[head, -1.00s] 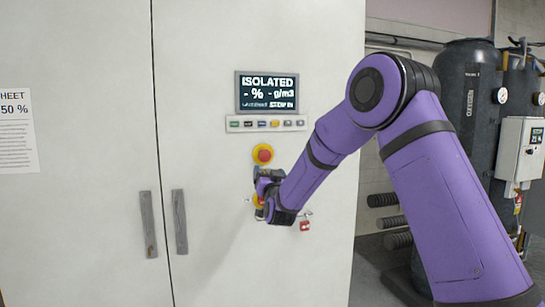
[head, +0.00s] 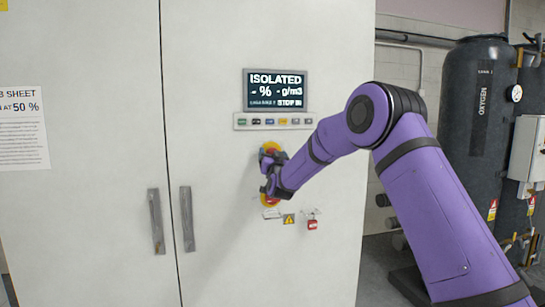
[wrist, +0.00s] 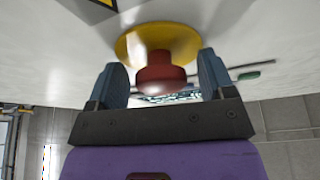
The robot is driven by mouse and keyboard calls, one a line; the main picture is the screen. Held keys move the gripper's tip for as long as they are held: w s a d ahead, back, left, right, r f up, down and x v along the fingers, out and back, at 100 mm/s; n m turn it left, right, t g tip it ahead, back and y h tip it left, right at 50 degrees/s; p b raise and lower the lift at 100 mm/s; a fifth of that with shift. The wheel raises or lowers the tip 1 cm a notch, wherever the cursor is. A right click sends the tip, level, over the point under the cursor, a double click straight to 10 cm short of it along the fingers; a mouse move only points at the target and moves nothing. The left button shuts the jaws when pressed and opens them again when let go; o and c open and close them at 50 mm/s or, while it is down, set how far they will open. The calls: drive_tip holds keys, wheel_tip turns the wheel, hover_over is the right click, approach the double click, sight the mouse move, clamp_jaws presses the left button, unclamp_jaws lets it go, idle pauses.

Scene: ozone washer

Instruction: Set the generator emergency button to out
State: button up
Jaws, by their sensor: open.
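The emergency button is a red mushroom head (wrist: 161,76) on a round yellow plate (wrist: 145,40), set in the white cabinet front. My gripper (wrist: 163,62) is open, with one finger on each side of the red head. I cannot tell whether the fingers touch it. In the head view my gripper (head: 270,160) is at the cabinet below the display and mostly hides the button; the yellow plate (head: 272,146) shows at its top. The display (head: 277,91) reads ISOLATED and its bottom line ends in STOP IN.
A row of small coloured buttons (head: 273,121) sits under the display. Two door handles (head: 156,220) are to the left. A dark oxygen tank (head: 477,105) stands right.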

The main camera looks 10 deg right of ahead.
drive_tip(key=c, duration=1.3)
drive_tip(key=shift+s, duration=0.65)
drive_tip(key=o, duration=1.3)
drive_tip(key=shift+w, duration=0.1)
drive_tip(key=d+v, duration=0.1)
drive_tip(key=v, duration=0.9)
drive_tip(key=shift+s+a, duration=0.4)
drive_tip(key=shift+a, duration=0.1)
drive_tip(key=shift+f, duration=0.1)
